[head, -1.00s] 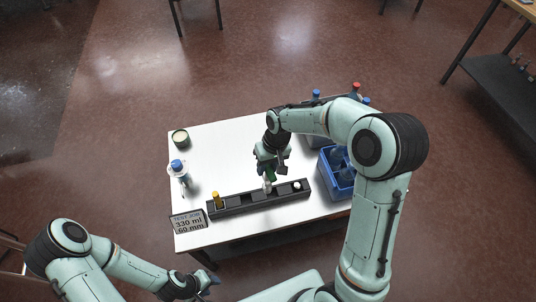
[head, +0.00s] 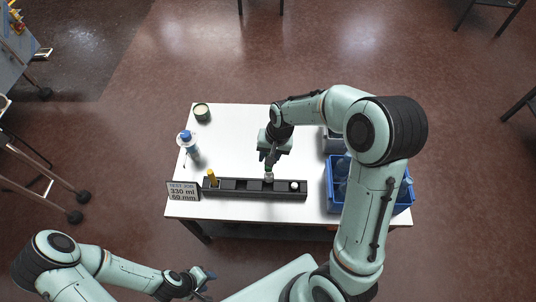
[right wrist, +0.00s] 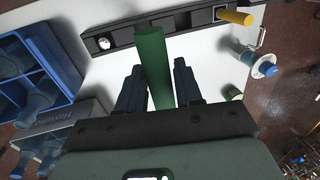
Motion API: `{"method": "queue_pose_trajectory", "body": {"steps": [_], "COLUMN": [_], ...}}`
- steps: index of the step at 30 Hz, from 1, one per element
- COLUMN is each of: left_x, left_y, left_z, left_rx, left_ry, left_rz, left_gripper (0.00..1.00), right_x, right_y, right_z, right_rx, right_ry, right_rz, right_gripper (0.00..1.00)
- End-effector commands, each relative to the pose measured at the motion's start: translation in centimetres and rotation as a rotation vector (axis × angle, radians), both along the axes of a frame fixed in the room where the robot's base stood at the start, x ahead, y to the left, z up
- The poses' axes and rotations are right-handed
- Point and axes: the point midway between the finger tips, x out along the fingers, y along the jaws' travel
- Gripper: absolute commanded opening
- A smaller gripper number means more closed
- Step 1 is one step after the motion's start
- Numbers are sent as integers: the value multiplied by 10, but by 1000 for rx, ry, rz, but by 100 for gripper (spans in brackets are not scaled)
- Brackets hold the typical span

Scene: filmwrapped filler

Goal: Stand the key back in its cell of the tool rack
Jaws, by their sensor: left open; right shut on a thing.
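The tool rack (head: 255,192) is a long dark block with cells along the table's front edge; it also shows in the right wrist view (right wrist: 180,22). My right gripper (head: 270,160) is over the rack, right of its middle. In the right wrist view it is shut on a green cylindrical bar (right wrist: 154,65), which I take as the key. The bar's far end overlaps the rack in that view; whether it is inside a cell I cannot tell. A pale piece (head: 268,177) shows below the gripper. My left gripper (head: 204,284) is open and empty, in front of the table.
A yellow-handled tool (head: 212,176) stands in the rack's left end, a white-topped one (head: 294,186) near its right end. A sign (head: 183,191), a blue-capped bottle (head: 189,145) and a round tin (head: 202,112) are left. A blue crate (head: 334,198) is right. The table's back middle is clear.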

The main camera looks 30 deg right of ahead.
Motion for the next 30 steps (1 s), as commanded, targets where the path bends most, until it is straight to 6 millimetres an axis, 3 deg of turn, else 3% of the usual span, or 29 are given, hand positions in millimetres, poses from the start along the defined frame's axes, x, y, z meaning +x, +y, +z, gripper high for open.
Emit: {"method": "queue_pose_trajectory", "body": {"steps": [19,30], "left_x": [-1,-21], "left_y": [0,0], "left_z": [-2,-23], "left_rx": [1,1], "left_ry": [1,24], "left_rz": [0,0], "left_gripper": [43,43], "right_x": [1,0], "right_y": [0,0], "right_z": [2,-30], "right_rx": [1,0], "right_ry": [-5,-1], "right_rz": [-7,-6], "right_gripper": [0,0]}}
